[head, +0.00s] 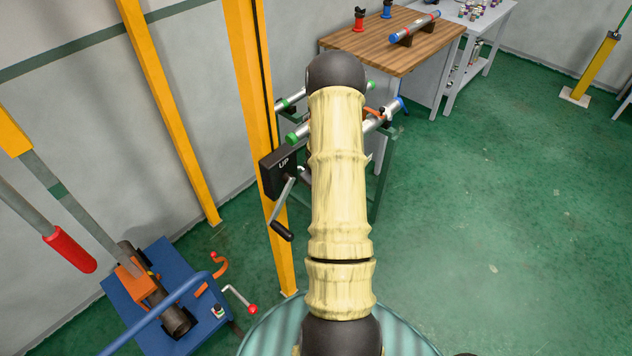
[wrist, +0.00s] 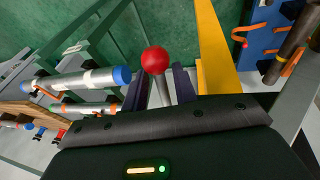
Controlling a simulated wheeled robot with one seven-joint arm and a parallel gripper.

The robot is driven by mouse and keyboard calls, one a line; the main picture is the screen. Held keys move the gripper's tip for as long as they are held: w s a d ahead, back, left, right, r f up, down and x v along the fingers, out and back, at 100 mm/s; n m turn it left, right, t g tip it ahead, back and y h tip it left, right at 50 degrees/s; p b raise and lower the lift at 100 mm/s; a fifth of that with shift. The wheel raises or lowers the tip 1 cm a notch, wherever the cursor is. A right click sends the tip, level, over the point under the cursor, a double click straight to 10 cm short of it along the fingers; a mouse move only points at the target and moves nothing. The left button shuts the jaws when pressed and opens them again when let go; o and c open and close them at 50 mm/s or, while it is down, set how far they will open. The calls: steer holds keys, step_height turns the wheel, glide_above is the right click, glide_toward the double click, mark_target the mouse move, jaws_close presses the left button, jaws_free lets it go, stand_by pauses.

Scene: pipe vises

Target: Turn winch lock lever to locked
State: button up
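The winch, a black box marked UP (head: 281,172), is mounted on a yellow post (head: 250,95) left of my arm in the head view. Its crank (head: 284,205) has a black handle and hangs down. A lever with a red ball knob (wrist: 155,60) and a grey rod stands in the middle of the wrist view; I take it for the lock lever. My gripper (wrist: 160,88) has its two dark fingers on either side of this rod, seemingly with small gaps. In the head view my own arm hides the gripper and this lever.
Pipes with green and blue ends (head: 375,123) rest on a stand behind my arm. A blue bench (head: 160,290) with an orange-handled vise is at lower left. A wooden table (head: 440,45) stands at the back.

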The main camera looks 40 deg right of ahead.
stand_by(0.3)
steer(key=b+v, duration=0.1)
steer(key=v, duration=1.6)
steer(key=shift+r, duration=0.15)
steer(key=shift+a, duration=0.15)
steer(key=s+a+r, duration=0.1)
steer(key=s+a, duration=0.2)
steer(key=a, duration=0.7)
steer(key=s+a+r+y, duration=0.1)
steer(key=s+a+r, duration=0.1)
steer(key=a, duration=0.8)
steer(key=s+a+r+m+y, duration=0.1)
steer(key=s+a, duration=0.3)
steer(key=a, duration=0.6)
steer(key=shift+r, duration=0.25)
